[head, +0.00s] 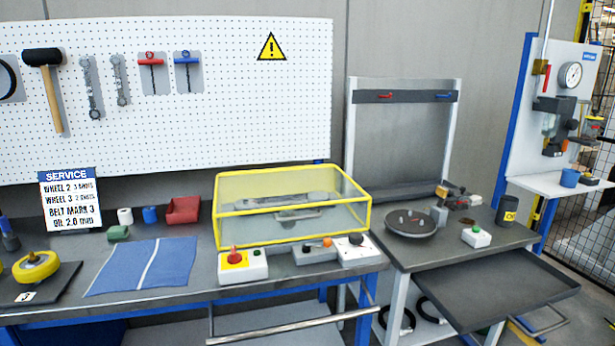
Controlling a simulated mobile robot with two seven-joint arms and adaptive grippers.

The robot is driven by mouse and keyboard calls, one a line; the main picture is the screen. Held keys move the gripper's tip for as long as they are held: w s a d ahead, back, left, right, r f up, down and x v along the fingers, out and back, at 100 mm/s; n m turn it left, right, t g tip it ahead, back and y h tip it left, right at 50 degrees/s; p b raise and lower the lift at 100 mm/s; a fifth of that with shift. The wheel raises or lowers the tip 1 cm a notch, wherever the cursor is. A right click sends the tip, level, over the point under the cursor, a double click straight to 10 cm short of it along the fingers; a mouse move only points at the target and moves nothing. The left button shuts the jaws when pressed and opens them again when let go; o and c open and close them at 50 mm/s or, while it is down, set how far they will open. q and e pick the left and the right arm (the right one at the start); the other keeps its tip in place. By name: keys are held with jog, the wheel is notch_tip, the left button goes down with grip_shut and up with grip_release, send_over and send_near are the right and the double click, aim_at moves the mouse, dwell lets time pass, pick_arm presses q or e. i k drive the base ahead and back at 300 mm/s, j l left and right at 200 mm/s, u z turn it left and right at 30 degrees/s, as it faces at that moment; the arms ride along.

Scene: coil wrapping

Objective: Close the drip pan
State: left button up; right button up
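The drip pan (522,286) is a dark, shallow, rimmed tray under the right-hand worktable (437,258). It is pulled well out toward the front right, and its inside looks empty. A metal bar handle (546,327) shows at its front right, below the rim. The back part of the pan is hidden under the tabletop. Neither of my grippers is in view.
A yellow-framed clear guard box (290,226) stands on the left bench, with control boxes in front. A metal rail (290,326) runs along that bench's front.

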aim_at(475, 294)
jog(key=z, duration=1.4)
